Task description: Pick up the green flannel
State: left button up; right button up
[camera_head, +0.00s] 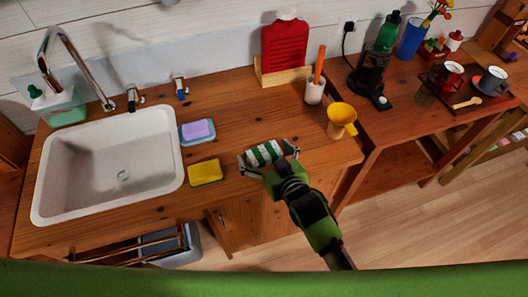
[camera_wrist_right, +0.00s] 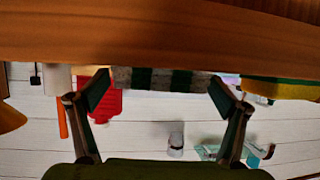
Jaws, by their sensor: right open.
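The green flannel (camera_head: 263,153) is a folded cloth with green and whitish stripes, lying on the wooden counter near its front edge. It also shows in the right wrist view (camera_wrist_right: 163,78), which looks upside down, as a striped band along the counter edge. My right gripper (camera_head: 268,160) is open, its fingers spread at the two ends of the flannel. In the right wrist view the fingertips (camera_wrist_right: 160,84) stand either side of the striped band. I cannot tell whether they touch it. My left gripper is not in view.
A yellow sponge (camera_head: 205,172) lies left of the flannel, with a purple sponge on a blue dish (camera_head: 197,138) behind it. The white sink (camera_head: 60,205) is further left. A yellow cup (camera_head: 341,118) and a white holder (camera_head: 314,92) stand to the right.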

jog(key=shift+w+a+f, duration=0.1)
jog(key=shift+w+a, duration=0.05)
jog(key=c, duration=1.1)
jog(key=shift+o, duration=0.2)
